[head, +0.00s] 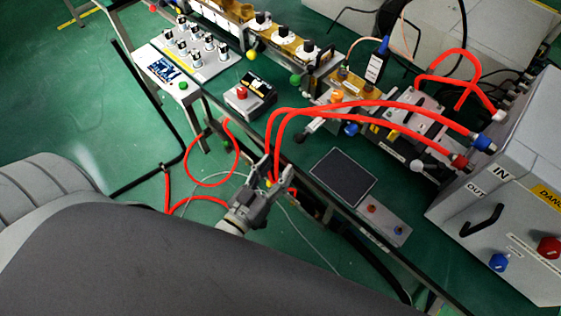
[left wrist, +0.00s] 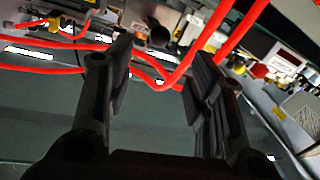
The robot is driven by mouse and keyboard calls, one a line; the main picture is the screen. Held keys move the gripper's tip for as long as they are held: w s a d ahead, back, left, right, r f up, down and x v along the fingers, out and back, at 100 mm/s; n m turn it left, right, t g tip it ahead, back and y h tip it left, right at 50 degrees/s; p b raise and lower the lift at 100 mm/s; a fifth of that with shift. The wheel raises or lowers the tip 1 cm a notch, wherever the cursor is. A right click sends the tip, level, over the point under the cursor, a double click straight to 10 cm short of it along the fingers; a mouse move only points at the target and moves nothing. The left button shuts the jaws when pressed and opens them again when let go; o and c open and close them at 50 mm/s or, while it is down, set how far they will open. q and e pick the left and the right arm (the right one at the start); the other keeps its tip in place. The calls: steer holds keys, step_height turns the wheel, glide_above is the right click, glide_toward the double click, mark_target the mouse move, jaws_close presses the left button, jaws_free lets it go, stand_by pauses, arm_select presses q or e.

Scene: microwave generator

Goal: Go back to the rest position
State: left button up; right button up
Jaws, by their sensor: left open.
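My left gripper (head: 270,172) is open in the head view, close to the front edge of the bench. Red hoses (head: 345,107) run from the grey box at the right, and loop down beside the gripper's fingers. In the left wrist view the two dark fingers of my left gripper (left wrist: 160,85) stand wide apart. Red hoses (left wrist: 158,72) pass behind and between them, and I see nothing clamped. Whether a finger touches a hose I cannot tell. My right gripper is not in view.
A grey box (head: 478,183) marked IN and OUT stands at the right. A dark flat panel (head: 343,177) lies on the bench near the gripper. A small box with a red button (head: 241,92) and a knob panel (head: 195,52) stand farther back. Green floor (head: 75,110) is clear at the left.

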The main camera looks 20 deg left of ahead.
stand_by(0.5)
arm_select(q)
steer(key=s+a+f+m+g, duration=0.1)
steer(key=s+f+g, duration=0.3)
steer(key=f, duration=0.9)
steer(key=s+f+m+g, duration=0.1)
steer(key=s+f+g, duration=0.3)
steer(key=f, duration=0.9)
steer(key=s+a+f+g+y, duration=0.1)
steer(key=s+f+g, duration=0.3)
steer(key=s+f, duration=0.4)
steer(key=s+a+f+g+y, duration=0.1)
steer(key=s+a+f+g, duration=0.3)
steer(key=s+f, duration=0.4)
steer(key=s, duration=0.6)
steer(key=shift+s+a+f+m+g+y, duration=0.2)
steer(key=shift+s+f+m+g+y, duration=0.1)
steer(key=shift+m+g+y, duration=0.1)
steer(key=shift+o, duration=0.2)
